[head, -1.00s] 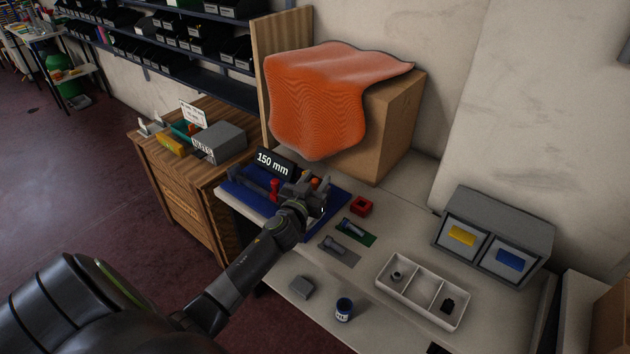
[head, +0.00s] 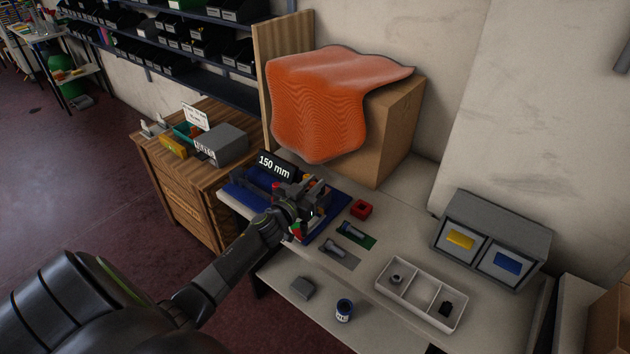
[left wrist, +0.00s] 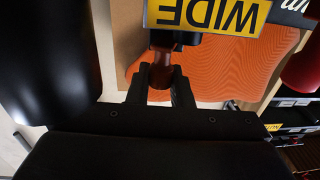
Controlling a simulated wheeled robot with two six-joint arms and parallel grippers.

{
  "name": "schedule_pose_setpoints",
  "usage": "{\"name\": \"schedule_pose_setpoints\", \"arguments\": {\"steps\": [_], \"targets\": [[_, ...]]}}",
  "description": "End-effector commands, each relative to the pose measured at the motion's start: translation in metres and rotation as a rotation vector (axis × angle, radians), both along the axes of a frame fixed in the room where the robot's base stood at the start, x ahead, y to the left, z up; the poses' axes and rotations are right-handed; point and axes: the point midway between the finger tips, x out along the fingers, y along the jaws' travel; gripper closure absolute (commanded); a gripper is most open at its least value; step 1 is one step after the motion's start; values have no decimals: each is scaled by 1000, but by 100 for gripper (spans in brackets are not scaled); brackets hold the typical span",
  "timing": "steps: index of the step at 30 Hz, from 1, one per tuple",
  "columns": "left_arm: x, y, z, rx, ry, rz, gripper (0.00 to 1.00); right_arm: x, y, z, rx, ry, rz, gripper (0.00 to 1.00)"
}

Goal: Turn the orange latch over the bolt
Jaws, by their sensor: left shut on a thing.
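My left gripper (head: 312,192) is over the blue fixture board (head: 240,195), beside the black "150 mm" sign (head: 275,167). In the left wrist view its fingers (left wrist: 160,88) are shut on a dark orange, knob-like part, which I take to be the orange latch (left wrist: 161,68). A yellow "WIDE" label (left wrist: 208,14) shows upside down just above the fingers. The bolt cannot be made out; my gripper and arm cover much of the fixture. My right gripper is not in view.
An orange cloth (head: 318,110) hangs over a cardboard box (head: 397,125) behind.

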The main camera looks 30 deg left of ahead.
Motion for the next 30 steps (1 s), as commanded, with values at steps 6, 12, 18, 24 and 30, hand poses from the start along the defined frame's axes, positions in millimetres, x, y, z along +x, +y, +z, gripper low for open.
{"name": "schedule_pose_setpoints", "arguments": {"steps": [6,12,18,24,30], "targets": [[-1,10,6,2,3,-132,100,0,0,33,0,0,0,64],[-1,15,3,1,-2,-238,100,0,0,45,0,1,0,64],[-2,19,1,1,-3,-311,100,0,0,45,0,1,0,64],[-2,20,1,-1,-2,-346,100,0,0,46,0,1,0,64],[-2,20,1,-1,-1,-352,100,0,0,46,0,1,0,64]]}}
